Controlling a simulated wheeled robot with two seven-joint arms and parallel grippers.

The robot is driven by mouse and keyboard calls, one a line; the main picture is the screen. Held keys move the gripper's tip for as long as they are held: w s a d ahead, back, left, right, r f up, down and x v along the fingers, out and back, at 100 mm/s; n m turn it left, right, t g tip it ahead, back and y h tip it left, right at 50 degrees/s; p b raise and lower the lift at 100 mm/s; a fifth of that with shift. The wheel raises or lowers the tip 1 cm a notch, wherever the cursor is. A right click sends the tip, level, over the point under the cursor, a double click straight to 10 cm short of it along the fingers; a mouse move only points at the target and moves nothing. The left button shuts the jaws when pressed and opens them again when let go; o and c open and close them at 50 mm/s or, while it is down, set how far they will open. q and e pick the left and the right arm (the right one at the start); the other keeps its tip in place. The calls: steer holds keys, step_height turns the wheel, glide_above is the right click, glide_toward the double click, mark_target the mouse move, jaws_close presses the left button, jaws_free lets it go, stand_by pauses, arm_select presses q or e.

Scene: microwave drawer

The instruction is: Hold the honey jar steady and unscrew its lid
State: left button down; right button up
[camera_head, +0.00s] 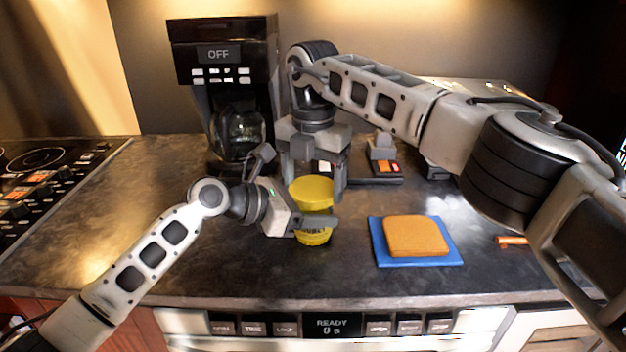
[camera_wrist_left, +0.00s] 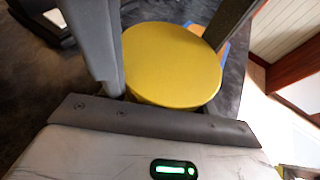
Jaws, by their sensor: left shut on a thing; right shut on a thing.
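The honey jar (camera_head: 313,237) stands upright on the dark counter, with its yellow lid (camera_head: 313,191) above. My left gripper (camera_head: 314,222) comes in from the left and is shut on the jar's body, below the lid. My right gripper (camera_head: 313,185) points down from above, with one finger on each side of the lid, shut on it. In the left wrist view the lid's round top (camera_wrist_left: 172,62) shows between grey fingers. The left gripper hides the band between lid and jar, so I cannot tell whether they are apart.
A bread slice (camera_head: 417,235) lies on a blue mat (camera_head: 392,261) to the right of the jar. A coffee maker (camera_head: 222,50) stands behind at the left, a stovetop (camera_head: 40,180) at far left. The counter's front edge is close to the jar.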

steer(key=o, duration=1.1)
steer(key=shift+a, duration=0.1)
steer(key=shift+r, duration=2.4)
steer(key=shift+c, duration=0.5)
step_height(320, 180, up, 3)
steer(key=m, duration=0.3)
steer(key=shift+s, duration=0.1)
steer(key=shift+f, duration=0.1)
step_height(320, 180, down, 8)
steer(key=shift+r, duration=0.2)
